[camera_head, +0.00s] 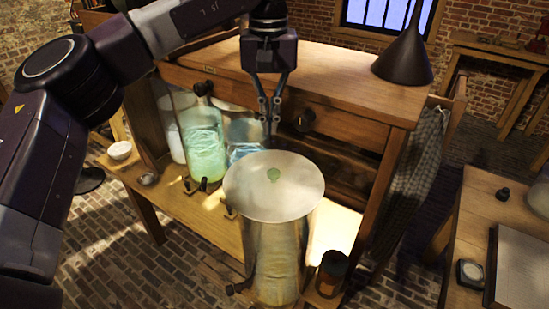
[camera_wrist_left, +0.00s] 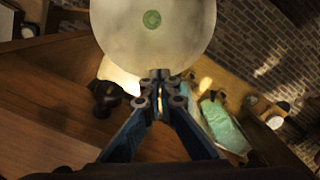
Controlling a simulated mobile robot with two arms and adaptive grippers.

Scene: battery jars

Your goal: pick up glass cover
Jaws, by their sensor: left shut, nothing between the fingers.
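The glass cover (camera_head: 250,195) is a pale round disc with a small green knob (camera_head: 274,174) at its centre. It lies on top of a tall glass jar (camera_head: 273,265). In the left wrist view the cover (camera_wrist_left: 185,30) fills the top, with its green knob (camera_wrist_left: 152,19) above the fingertips. My left gripper (camera_head: 270,132) points down behind the cover's far edge in the head view. Its fingers (camera_wrist_left: 160,82) are shut and empty, and whether they touch the rim cannot be told. My right gripper is not in view.
Jars with green (camera_head: 205,150) and blue (camera_head: 243,135) contents stand on the lower shelf at left. The wooden cabinet (camera_head: 340,80) is behind the gripper, with a dark funnel (camera_head: 404,55) on top. A small brown jar (camera_head: 332,272) stands right of the tall jar.

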